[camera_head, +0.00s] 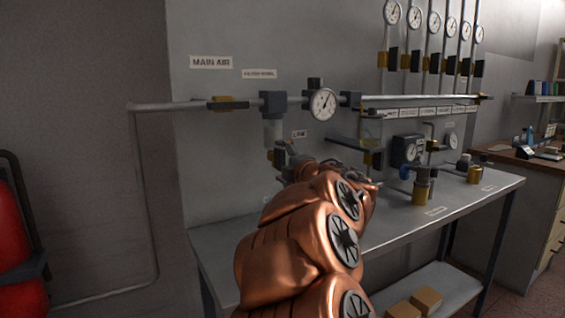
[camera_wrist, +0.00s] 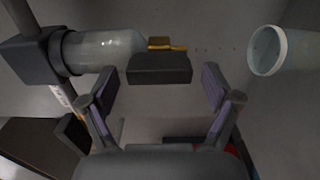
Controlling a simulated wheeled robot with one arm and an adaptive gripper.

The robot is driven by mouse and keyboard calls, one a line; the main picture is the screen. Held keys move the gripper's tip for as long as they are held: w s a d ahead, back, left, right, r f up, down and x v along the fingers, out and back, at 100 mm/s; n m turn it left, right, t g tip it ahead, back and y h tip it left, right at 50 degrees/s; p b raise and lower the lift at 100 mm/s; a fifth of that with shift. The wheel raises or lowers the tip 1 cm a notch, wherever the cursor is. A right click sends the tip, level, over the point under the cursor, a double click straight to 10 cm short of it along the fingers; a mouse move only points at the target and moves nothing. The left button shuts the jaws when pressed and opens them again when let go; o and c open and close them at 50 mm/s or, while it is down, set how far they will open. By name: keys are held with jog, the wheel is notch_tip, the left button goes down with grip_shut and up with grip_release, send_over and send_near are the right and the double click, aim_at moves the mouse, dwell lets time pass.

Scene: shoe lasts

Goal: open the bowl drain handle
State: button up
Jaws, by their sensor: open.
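The clear filter bowl (camera_head: 273,133) hangs under the dark filter head on the main air pipe in the head view. Below it is a small drain with a dark and yellow handle, partly behind my arm. In the wrist view the bowl (camera_wrist: 108,51) lies sideways at upper left. The drain's brass part (camera_wrist: 166,44) and dark handle block (camera_wrist: 160,68) are at its right end. My gripper (camera_wrist: 157,78) is open, with one finger on each side of the dark block's line. Gaps show beside the block; contact is not visible. My arm hides much of the gripper in the head view.
A grey bench (camera_head: 468,196) carries valves and fittings on the right. A pressure gauge (camera_head: 323,104) is on the pipe right of the filter. A pale open cup (camera_wrist: 268,50) is at right in the wrist view. A red cylinder (camera_head: 14,235) stands at far left.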

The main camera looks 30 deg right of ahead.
jog(key=shift+s, duration=0.1)
jog(key=s+a, duration=0.1)
jog(key=s, duration=1)
jog(key=shift+s, duration=0.4)
jog(key=shift+d, duration=0.1)
